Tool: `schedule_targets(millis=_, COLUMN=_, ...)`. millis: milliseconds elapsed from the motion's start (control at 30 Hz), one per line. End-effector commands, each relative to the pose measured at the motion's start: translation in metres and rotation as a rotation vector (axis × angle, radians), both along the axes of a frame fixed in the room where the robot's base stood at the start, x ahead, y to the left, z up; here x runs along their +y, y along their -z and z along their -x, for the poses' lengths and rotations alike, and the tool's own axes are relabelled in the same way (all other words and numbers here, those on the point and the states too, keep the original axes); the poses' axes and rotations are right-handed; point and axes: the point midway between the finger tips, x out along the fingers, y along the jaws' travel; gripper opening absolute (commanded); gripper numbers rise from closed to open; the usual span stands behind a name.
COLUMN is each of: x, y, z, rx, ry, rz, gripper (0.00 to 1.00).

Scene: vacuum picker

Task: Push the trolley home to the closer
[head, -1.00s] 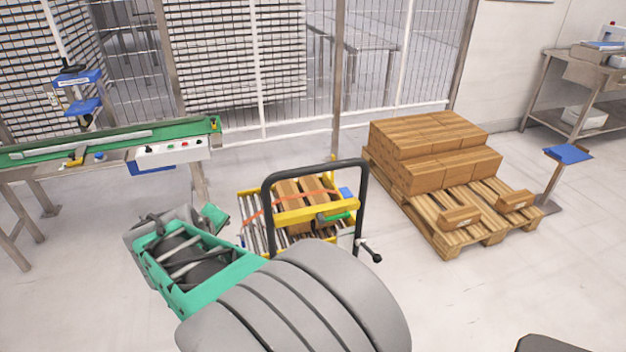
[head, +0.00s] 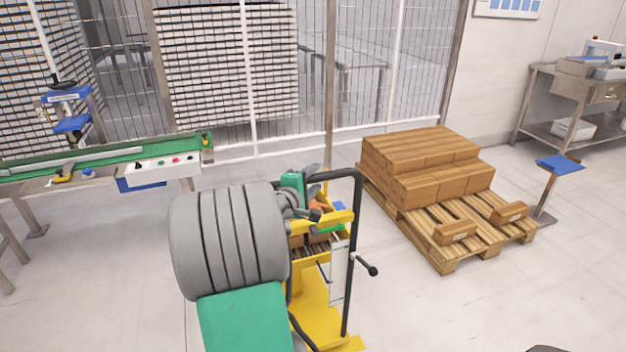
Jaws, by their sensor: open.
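The yellow trolley (head: 318,318) stands on the floor in the middle of the head view, with an upright black hoop handle (head: 357,215). Brown boxes on its roller deck show only in part behind my arm and the yellow crossbar. My gripper (head: 314,212) is open, above the trolley's yellow crossbar on the left, inner side of the hoop. I cannot tell whether it touches the trolley. My grey and green arm hides the trolley's left side. A machine with a green belt (head: 110,157), a button panel and a blue head stands at the left, possibly the closer.
A wooden pallet (head: 447,262) with stacked brown cartons stands right of the trolley. A blue-topped post (head: 560,165) and a steel table (head: 540,92) are farther right. A wire fence runs along the back. The floor in front of the pallet is clear.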

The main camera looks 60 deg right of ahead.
Motion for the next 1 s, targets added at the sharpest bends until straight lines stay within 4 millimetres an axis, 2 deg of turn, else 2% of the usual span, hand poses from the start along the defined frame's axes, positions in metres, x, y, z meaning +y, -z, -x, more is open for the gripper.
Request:
schedule_targets(millis=100, x=0.0004, y=0.0000, z=-0.0002, rx=0.000, ry=-0.001, rz=0.000, gripper=0.45)
schedule_targets(millis=667, x=0.0008, y=0.0001, z=-0.0004, rx=-0.001, ry=-0.001, rz=-0.001, gripper=0.00)
schedule_targets(millis=1000, x=0.0010, y=0.0004, z=-0.0004, rx=-0.001, ry=-0.001, rz=-0.001, gripper=0.00)
